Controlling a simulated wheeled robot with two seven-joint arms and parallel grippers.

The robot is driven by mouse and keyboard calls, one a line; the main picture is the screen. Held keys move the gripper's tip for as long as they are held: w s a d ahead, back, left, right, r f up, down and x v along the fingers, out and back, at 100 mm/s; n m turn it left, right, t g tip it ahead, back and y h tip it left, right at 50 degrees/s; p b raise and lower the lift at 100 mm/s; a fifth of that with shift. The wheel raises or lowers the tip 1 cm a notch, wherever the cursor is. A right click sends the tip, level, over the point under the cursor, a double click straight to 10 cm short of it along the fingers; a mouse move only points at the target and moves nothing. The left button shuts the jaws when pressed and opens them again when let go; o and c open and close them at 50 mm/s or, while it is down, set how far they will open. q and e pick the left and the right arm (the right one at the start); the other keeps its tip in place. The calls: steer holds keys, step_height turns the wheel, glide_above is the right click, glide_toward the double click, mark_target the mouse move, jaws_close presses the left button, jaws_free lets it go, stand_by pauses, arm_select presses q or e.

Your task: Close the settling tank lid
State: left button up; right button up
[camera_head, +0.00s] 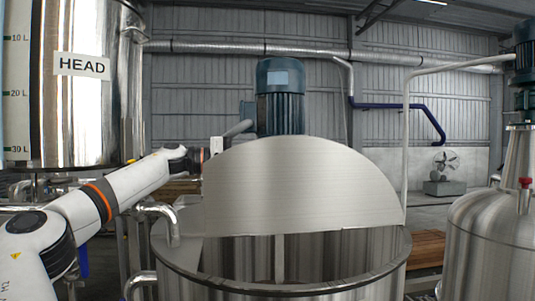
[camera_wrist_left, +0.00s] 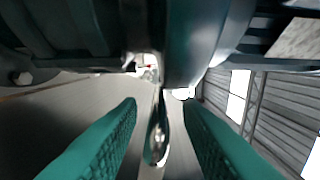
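The settling tank (camera_head: 290,291) is the open steel tank at the centre bottom of the head view. Its half-round steel lid (camera_head: 300,185) stands raised, nearly upright, and the front half of the mouth is open. My left arm comes in from the left, and its wrist ends at the lid's left edge; the lid hides the gripper there. In the left wrist view my left gripper (camera_wrist_left: 158,135) has its two teal fingers apart. A shiny rounded metal piece (camera_wrist_left: 157,142) lies between them, with no clear contact. A grey surface fills the left. My right gripper is not in view.
A blue motor (camera_head: 280,95) stands behind the lid. The HEAD tank (camera_head: 100,110) is at the upper left, above my arm. A bent metal pipe (camera_head: 160,210) is at the tank's left rim. Another steel tank (camera_head: 490,245) stands at the right, beside a thin vertical pipe (camera_head: 405,140).

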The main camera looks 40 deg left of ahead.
arm_select(q)
steer(key=shift+p+x, duration=0.4)
steer(key=shift+x, duration=0.75)
steer(key=shift+w, duration=0.3)
steer(key=shift+s, duration=0.1)
jaws_close()
